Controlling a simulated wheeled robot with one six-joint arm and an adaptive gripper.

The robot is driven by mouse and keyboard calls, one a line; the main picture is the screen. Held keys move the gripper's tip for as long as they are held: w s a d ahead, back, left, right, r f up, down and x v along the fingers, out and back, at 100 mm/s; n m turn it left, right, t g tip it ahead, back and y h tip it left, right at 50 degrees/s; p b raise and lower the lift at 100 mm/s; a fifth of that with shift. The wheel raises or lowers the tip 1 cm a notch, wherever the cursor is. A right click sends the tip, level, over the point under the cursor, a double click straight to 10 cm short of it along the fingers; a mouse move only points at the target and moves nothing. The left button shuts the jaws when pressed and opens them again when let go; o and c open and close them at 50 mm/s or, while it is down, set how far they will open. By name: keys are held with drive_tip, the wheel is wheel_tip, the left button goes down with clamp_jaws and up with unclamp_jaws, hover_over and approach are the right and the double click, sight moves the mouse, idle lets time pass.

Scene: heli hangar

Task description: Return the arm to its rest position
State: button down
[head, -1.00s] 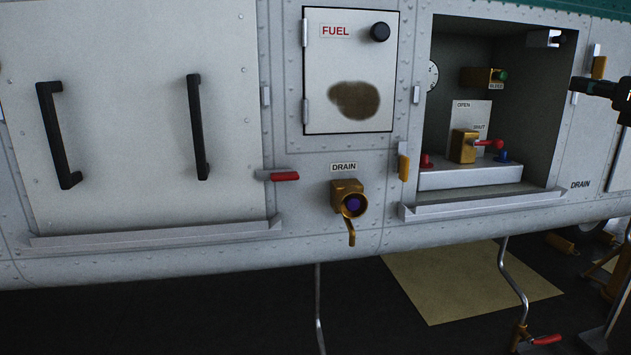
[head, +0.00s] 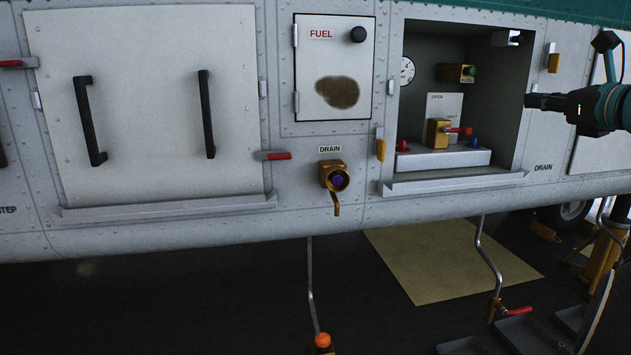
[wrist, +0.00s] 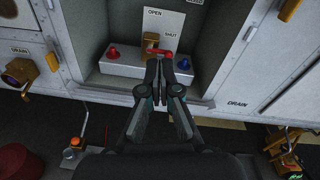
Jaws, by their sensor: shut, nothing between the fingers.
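My gripper (head: 530,101) shows at the right of the head view, on my arm coming in from the right edge. Its fingers are shut and empty. It is in front of the right side of an open recessed bay (head: 510,60) in the white panel wall. In the wrist view my gripper (wrist: 158,62) points toward the brass valve (wrist: 151,40) with a red handle (wrist: 160,53). Its tips overlap the lower edge of that handle in the picture; I cannot tell the gap. The valve also shows in the head view (head: 438,132), its red handle pointing right toward the SHUT label.
The bay's sill (head: 455,182) juts out below it. A brass drain valve (head: 333,176) and a closed FUEL door (head: 334,65) are to the left. Bent pipes (head: 487,260) hang below the wall. Yellow stands (head: 606,250) are at the lower right.

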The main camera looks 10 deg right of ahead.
drive_tip(key=s+a+f+n+g+y, duration=0.15)
drive_tip(key=a+f+n+g, duration=0.25)
drive_tip(key=a+f+n, duration=0.6)
drive_tip(key=s+a+f+n+g, duration=0.3)
drive_tip(key=a+f, duration=0.4)
drive_tip(key=a, duration=0.6)
drive_tip(key=s+a+f+n+g+h, duration=0.2)
drive_tip(key=s+a+f+n, duration=0.2)
drive_tip(key=s+f+n, duration=0.4)
drive_tip(key=s+a+f+n+g+h+p, duration=0.1)
drive_tip(key=s+a+f+n, duration=0.3)
drive_tip(key=s+f+n, duration=0.5)
drive_tip(key=shift+s+f+n+g+h, duration=0.2)
drive_tip(key=shift+f+n+g+h, duration=0.25)
drive_tip(key=shift+f+n+g, duration=0.45)
drive_tip(key=shift+a, duration=0.15)
